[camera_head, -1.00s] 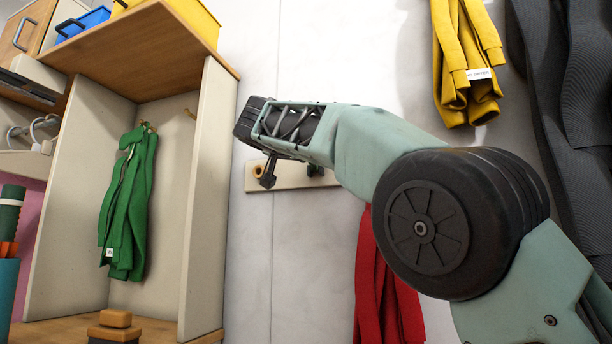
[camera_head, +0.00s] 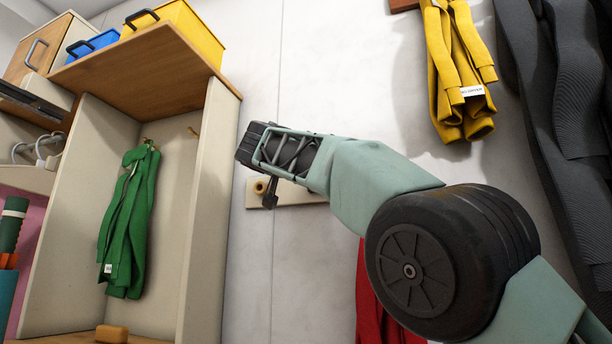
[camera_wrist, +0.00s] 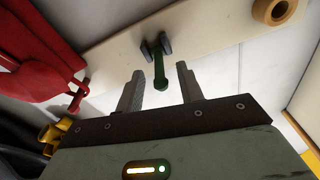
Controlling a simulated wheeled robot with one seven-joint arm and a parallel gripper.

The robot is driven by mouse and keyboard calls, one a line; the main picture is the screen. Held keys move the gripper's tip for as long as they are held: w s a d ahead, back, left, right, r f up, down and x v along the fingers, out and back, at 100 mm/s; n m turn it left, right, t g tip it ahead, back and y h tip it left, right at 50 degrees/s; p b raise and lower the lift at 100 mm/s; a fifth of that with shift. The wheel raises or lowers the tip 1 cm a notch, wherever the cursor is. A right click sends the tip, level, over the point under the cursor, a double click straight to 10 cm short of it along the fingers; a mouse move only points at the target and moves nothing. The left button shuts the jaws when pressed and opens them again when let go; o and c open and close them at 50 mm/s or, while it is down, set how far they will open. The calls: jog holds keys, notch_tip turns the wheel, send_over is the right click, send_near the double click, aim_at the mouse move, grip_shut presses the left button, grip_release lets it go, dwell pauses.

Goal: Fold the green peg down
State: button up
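The green peg (camera_wrist: 159,70) stands out from a cream wall board (camera_wrist: 205,35) between two dark bracket cheeks in the wrist view. My gripper (camera_wrist: 158,76) is open, one finger on each side of the peg's free end, with a visible gap on both sides. How deep the peg lies between the fingers is hard to tell. In the head view my gripper (camera_head: 270,195) is in front of the board (camera_head: 295,192), and the green peg is hidden behind my arm.
A round wooden peg (camera_wrist: 274,10) is on the same board. Red cloth (camera_wrist: 40,50) hangs beside the green peg. In the head view, a cubby with a green garment (camera_head: 130,220) stands left, and yellow (camera_head: 455,80) and dark grey (camera_head: 570,90) garments hang right.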

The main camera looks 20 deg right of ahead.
jog(key=b+v, duration=0.3)
jog(key=v, duration=1.4)
jog(key=shift+a+b, duration=0.15)
jog(key=shift+b, duration=0.25)
jog(key=shift+s+f, duration=0.1)
